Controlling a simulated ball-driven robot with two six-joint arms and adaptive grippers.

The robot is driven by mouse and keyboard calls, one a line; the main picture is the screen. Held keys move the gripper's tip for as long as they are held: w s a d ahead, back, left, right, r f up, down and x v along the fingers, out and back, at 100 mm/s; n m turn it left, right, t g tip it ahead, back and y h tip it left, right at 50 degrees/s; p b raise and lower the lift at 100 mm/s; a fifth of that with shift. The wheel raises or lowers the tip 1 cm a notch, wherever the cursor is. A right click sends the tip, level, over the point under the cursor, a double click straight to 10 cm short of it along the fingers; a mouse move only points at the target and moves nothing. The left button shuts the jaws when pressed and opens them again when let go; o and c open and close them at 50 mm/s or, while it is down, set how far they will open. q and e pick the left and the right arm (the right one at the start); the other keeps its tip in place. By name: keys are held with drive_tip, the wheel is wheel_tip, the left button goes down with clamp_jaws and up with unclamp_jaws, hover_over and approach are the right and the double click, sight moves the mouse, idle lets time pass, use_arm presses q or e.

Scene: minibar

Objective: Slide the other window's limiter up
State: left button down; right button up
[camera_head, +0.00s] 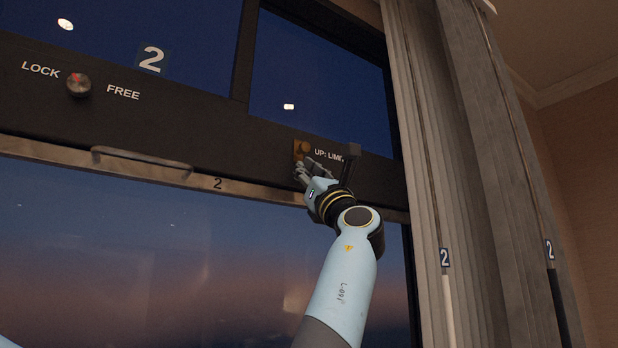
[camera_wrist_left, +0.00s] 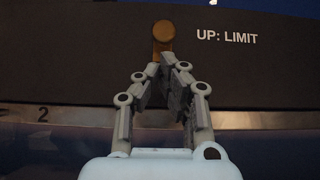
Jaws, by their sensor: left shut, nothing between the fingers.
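The limiter is a small brass-coloured knob (camera_head: 303,147) on the dark window frame, beside the white words "UP: LIMIT", partly cut off by my wrist in the head view. In the left wrist view the limiter (camera_wrist_left: 163,31) has a round knob at the top and a narrower brass part below it. My left gripper (camera_head: 301,172) is shut and empty, with its fingertips just below the limiter. In the wrist view the left fingertips (camera_wrist_left: 167,58) overlap the lower end of the brass part; I cannot tell whether they touch it. My right gripper is not in view.
A round lock knob (camera_head: 78,85) with a red mark sits between "LOCK" and "FREE" on the same frame. A metal rail (camera_head: 245,186) marked 2 runs below, with a handle bar (camera_head: 140,160). A pleated curtain (camera_head: 440,120) and hanging rods stand to the right.

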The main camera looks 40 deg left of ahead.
sight(305, 152)
use_arm(q)
drive_tip(key=shift+r, duration=0.4)
wheel_tip(305, 152, up, 3)
drive_tip(key=p, duration=0.2)
drive_tip(key=shift+r+p, duration=0.2)
drive_tip(key=shift+p, duration=0.1)
drive_tip(key=shift+w+f, duration=0.1)
